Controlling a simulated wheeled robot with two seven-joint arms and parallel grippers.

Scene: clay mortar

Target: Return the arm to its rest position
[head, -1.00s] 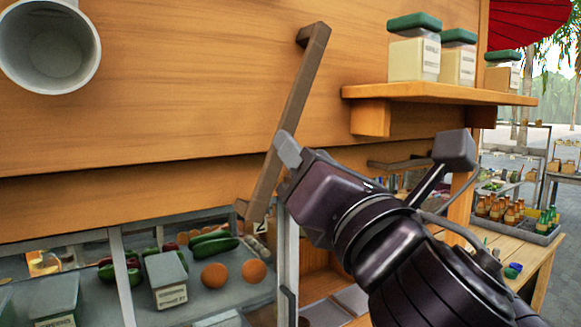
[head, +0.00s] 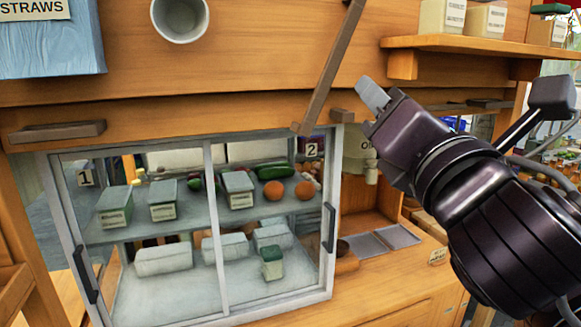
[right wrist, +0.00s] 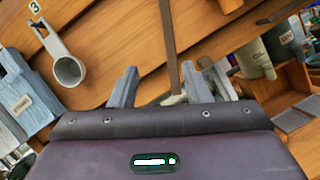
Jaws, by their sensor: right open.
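My right gripper (head: 366,104) is in the right half of the head view, in front of the wooden stall front. Its arm comes in from the lower right. In the right wrist view its two grey fingers (right wrist: 172,92) stand apart with nothing held between them. A long brown bar handle (head: 333,66) on the stall front is just left of the gripper in the head view. In the right wrist view the bar shows behind the gap between the fingers. I cannot tell whether the gripper touches it. My left gripper is not in view.
A glass case (head: 190,225) with sliding doors holds containers and vegetables, below left of the gripper. A shelf (head: 470,45) with jars juts out above right. A white cup (head: 180,18) and a blue straws box (head: 50,45) are at upper left. A wooden counter (head: 385,275) lies below.

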